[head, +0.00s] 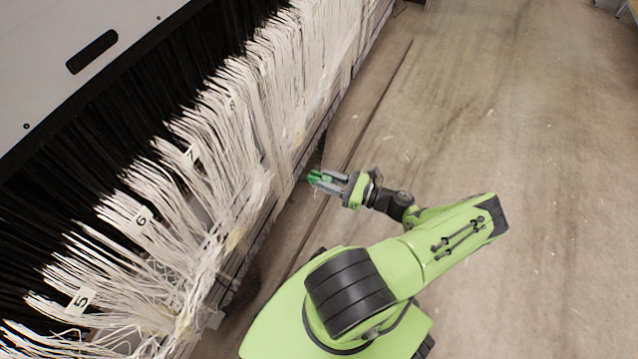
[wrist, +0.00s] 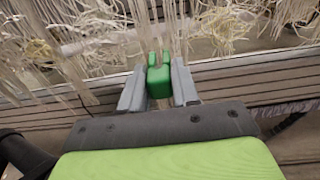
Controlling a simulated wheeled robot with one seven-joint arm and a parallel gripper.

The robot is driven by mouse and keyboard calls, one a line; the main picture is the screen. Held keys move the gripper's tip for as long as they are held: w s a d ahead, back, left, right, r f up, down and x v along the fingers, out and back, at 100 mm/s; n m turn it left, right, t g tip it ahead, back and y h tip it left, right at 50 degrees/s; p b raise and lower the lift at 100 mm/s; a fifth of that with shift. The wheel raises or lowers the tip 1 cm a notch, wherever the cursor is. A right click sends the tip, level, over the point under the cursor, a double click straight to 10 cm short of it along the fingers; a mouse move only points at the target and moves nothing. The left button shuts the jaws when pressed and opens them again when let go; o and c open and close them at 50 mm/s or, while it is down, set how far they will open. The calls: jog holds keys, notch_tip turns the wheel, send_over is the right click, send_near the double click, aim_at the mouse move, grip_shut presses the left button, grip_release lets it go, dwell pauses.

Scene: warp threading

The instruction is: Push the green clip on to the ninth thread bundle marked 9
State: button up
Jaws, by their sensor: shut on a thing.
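The green clip (wrist: 158,78) is held between the two grey fingers of my gripper (wrist: 159,88) in the wrist view. In the head view the clip (head: 315,176) shows at the tip of my gripper (head: 328,181), beside the rack of white thread bundles (head: 235,125). In the wrist view, white threads (wrist: 172,25) hang just beyond the clip; I cannot tell whether it touches them. Labels 5 (head: 80,301), 6 (head: 142,219) and 7 (head: 191,156) are readable in the head view. A label further up is too small to read surely, and I cannot make out a 9.
A grey panel (head: 60,50) with a dark slot stands behind the threads at the upper left. A rail (wrist: 240,72) runs below the threads in the wrist view. The concrete floor (head: 530,130) to the right is clear.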

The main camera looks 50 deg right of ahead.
jog(key=shift+w+r, duration=0.15)
jog(key=shift+w, duration=0.15)
send_near(282, 164)
jog(key=w+a+r, duration=0.2)
jog(key=w+a, duration=0.1)
jog(key=shift+w+d, duration=0.2)
jog(key=shift+d, duration=0.05)
jog(key=shift+s+r, duration=0.1)
jog(key=shift+r, duration=0.1)
dwell(0.5)
dwell(0.6)
jog(key=shift+w+a, duration=0.15)
jog(key=shift+w, duration=0.35)
jog(key=shift+x, duration=2.05)
jog(key=o, duration=0.9)
jog(key=shift+o, duration=0.5)
jog(key=shift+a, duration=0.1)
